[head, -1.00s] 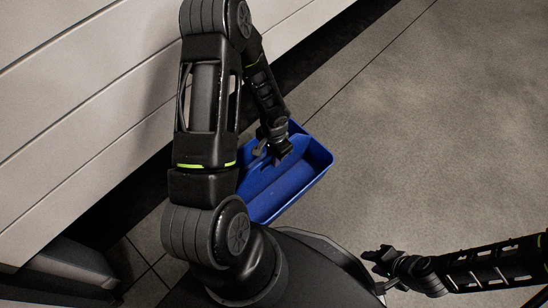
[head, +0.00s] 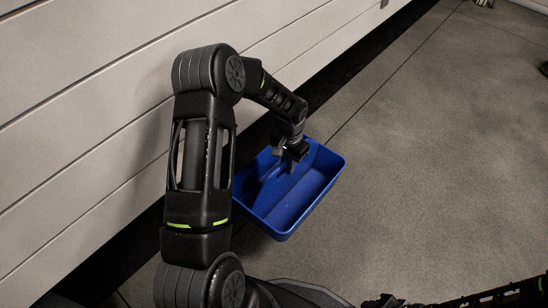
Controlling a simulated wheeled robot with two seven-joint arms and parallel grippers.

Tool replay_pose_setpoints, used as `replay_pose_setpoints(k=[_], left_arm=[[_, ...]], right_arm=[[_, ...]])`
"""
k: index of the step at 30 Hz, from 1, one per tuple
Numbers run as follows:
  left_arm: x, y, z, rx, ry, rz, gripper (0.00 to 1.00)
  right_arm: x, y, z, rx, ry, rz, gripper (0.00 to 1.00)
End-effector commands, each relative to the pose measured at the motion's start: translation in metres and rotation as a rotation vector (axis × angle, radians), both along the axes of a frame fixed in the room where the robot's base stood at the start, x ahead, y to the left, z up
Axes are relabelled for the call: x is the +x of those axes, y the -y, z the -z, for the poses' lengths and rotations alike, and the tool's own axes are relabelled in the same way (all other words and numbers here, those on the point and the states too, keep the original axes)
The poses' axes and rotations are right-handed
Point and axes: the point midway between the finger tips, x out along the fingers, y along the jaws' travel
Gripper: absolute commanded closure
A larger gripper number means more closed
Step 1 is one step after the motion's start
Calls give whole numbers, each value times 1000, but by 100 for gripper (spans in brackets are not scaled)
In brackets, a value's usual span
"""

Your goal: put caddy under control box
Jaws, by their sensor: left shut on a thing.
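The caddy is a blue open tray (head: 318,198) with a raised middle divider. It shows in the middle of the head view, in front of the pale panelled wall. My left gripper (head: 291,154) is shut on the caddy's middle part, and the gripper hides part of the grip point. My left arm covers the caddy's left end. Whether the caddy touches the floor I cannot tell. My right gripper (head: 378,301) is at the bottom edge, mostly cut off, and its fingers are not clear. I do not make out a control box.
The pale panelled front (head: 90,110) runs diagonally along the left, with a dark gap beneath it. The grey floor (head: 440,150) to the right is clear. Small partly cut-off objects show at the top right edge.

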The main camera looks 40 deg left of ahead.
Motion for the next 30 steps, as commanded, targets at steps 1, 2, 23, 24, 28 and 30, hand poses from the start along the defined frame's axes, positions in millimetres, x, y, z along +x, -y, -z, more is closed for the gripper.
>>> replay_pose_setpoints(k=[1, 2, 23, 24, 28, 30], left_arm=[[17, 6, -17, 1, 9, -9, 100], [24, 9, -26, 2, 9, -16, 100], [96, 134, -215, 1, 3, -71, 100], [96, 136, -218, 1, 3, -70, 100], [96, 140, -223, 1, 1, -69, 100], [96, 140, -224, 1, 1, -69, 100]], right_arm=[[0, 0, 0, 0, 0, 0, 64], [0, 0, 0, 0, 0, 0, 64], [0, 0, 0, 0, 0, 0, 64], [0, 0, 0, 0, 0, 0, 64], [0, 0, 0, 0, 0, 0, 64], [0, 0, 0, 0, 0, 0, 64]])
